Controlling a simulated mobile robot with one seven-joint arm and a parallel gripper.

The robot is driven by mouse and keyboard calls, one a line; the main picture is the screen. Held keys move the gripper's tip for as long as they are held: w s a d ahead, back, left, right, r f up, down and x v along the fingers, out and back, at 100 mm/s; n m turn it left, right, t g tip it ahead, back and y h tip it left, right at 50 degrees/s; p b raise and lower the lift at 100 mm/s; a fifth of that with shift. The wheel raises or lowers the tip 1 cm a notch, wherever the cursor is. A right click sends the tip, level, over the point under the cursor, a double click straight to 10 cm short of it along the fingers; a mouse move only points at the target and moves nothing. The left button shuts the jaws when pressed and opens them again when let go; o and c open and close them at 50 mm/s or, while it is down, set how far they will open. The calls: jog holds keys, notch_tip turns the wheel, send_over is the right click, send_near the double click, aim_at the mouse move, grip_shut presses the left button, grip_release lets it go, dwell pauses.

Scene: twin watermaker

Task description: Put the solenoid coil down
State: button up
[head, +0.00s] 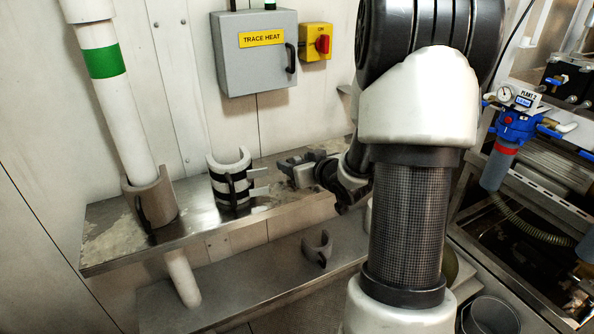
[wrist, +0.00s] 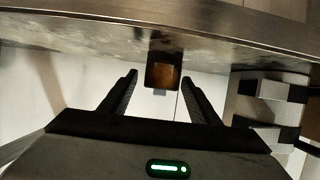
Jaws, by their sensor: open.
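A small, dark, square-sided block with an orange-brown face, which looks like the solenoid coil (wrist: 163,73), is in the middle of the wrist view by the metal shelf surface. My gripper (wrist: 160,78) is open, with one finger on each side of the block and a visible gap to both. In the head view my gripper (head: 290,170) is low over the shelf, right of the banded half shell. I cannot make out the coil there, and I cannot tell whether its whole underside rests on the shelf.
A black-and-white banded half shell (head: 231,180) stands close by on the metal shelf (head: 190,226); it also shows in the wrist view (wrist: 268,100). A brown shell (head: 151,203) surrounds the white pipe at left. A grey clip (head: 317,248) lies on the lower ledge (head: 215,290).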

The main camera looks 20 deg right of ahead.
jog(key=shift+w, duration=0.15)
jog(key=c, duration=1.4)
